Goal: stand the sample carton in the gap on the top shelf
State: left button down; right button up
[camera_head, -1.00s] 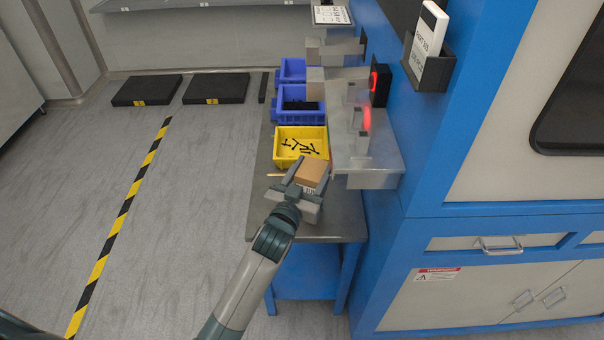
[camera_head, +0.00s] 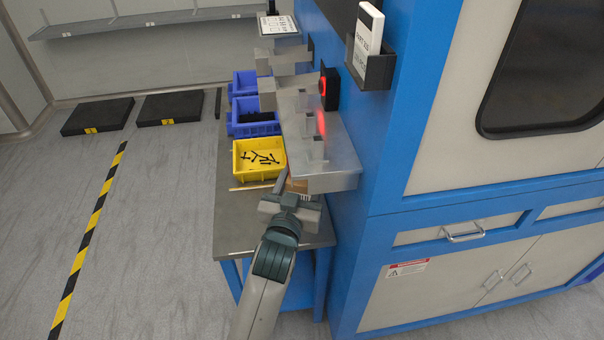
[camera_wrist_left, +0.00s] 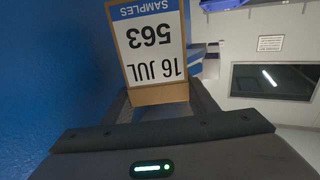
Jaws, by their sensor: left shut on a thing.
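The sample carton is a brown box with a white and blue label reading SAMPLES, 563 and 16 JUL. In the left wrist view the carton (camera_wrist_left: 158,95) sits between the fingers, with its label upside down. My left gripper (camera_head: 291,187) is shut on it above the front of the side table. In the head view only a small part of the carton (camera_head: 298,186) shows, the rest covered by the grey metal ledge and the gripper. A gap on a top shelf cannot be made out. My right gripper is out of view.
The grey metal ledge (camera_head: 340,160) on the blue machine (camera_head: 385,150) is close beside the carton. A yellow bin (camera_head: 240,172) with black parts and blue bins (camera_head: 240,129) stand on the side table (camera_head: 228,212). A wall shelf (camera_head: 150,20) runs along the back.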

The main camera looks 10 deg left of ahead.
pick_arm(q)
jog(key=shift+r, duration=0.1)
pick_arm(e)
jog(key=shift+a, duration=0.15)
pick_arm(q)
jog(key=shift+s+a, duration=0.35)
jog(key=s+a+r+y, duration=0.1)
jog(key=s+a, duration=0.5)
jog(key=s, duration=0.3)
jog(key=s+a+r+n+y+p, duration=0.1)
jog(key=s+a, duration=0.5)
jog(key=s, duration=0.3)
jog(key=shift+s+a+r, duration=0.2)
jog(key=shift+a+r, duration=0.15)
jog(key=shift+r, duration=0.05)
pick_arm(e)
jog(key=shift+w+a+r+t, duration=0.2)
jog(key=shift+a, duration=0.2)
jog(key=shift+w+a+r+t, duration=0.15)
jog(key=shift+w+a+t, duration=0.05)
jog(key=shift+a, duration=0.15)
pick_arm(q)
jog(key=shift+a, duration=0.1)
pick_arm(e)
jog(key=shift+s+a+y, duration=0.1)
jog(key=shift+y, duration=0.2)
